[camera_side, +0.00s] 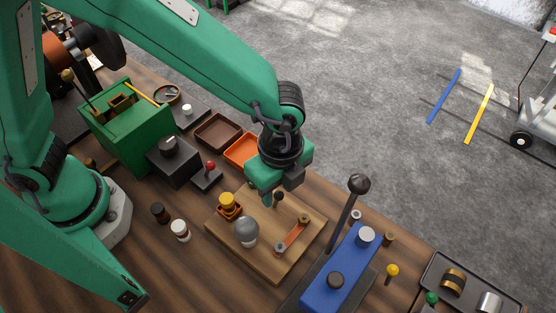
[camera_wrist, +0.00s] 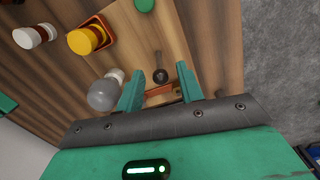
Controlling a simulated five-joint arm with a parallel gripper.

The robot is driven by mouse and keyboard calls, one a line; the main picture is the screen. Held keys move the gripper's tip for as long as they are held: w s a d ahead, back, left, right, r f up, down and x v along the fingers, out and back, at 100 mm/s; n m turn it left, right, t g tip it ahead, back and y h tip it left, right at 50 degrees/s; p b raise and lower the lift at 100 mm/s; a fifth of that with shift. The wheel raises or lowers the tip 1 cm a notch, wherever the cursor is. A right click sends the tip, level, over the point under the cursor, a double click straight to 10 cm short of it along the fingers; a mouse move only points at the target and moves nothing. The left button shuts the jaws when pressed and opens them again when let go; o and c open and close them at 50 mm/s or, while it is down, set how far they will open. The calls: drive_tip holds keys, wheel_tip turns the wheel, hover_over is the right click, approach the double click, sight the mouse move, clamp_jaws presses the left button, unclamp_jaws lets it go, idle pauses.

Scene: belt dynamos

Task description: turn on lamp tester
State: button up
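The lamp tester is a light wooden board (camera_side: 283,262) with a grey bulb (camera_side: 246,231), a yellow button (camera_side: 228,202) on an orange-red base, a small black-knobbed lever (camera_side: 278,197) and a copper-coloured strip (camera_side: 294,235). My gripper (camera_side: 270,197) hangs over the far part of the board, close to the lever. In the wrist view my gripper (camera_wrist: 160,88) has its two green fingers apart with nothing held. The black knob (camera_wrist: 160,76) shows between and just beyond the fingertips, and the bulb (camera_wrist: 103,94) is left of the left finger. The exact height gap cannot be told.
A blue box (camera_side: 345,265) with a tall black-knobbed lever (camera_side: 352,195) stands right of the board. A red-knobbed switch (camera_side: 208,175), orange tray (camera_side: 242,150) and green box (camera_side: 130,125) lie behind and left.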

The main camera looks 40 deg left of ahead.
sight(278, 192)
drive_tip(key=shift+f, duration=1.7)
clamp_jaws()
